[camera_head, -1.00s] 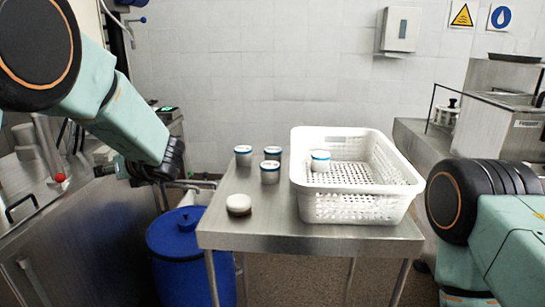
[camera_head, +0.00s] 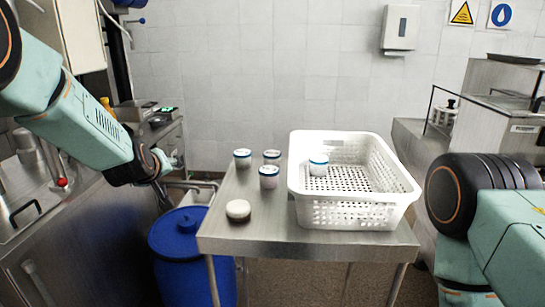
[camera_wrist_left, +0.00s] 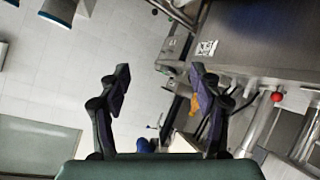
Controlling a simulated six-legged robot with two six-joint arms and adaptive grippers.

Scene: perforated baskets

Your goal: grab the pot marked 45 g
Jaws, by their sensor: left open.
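The lid markings are too small to read, so I cannot tell which is 45 g. My left gripper (camera_head: 170,160) is left of the table, apart from all pots. In the left wrist view it is open and empty (camera_wrist_left: 160,76). My right arm shows, but its gripper is out of view.
A low jar with a white lid (camera_head: 238,211) stands on the table's front left. A blue barrel (camera_head: 184,238) stands below the table's left edge. Steel counters flank the table on both sides.

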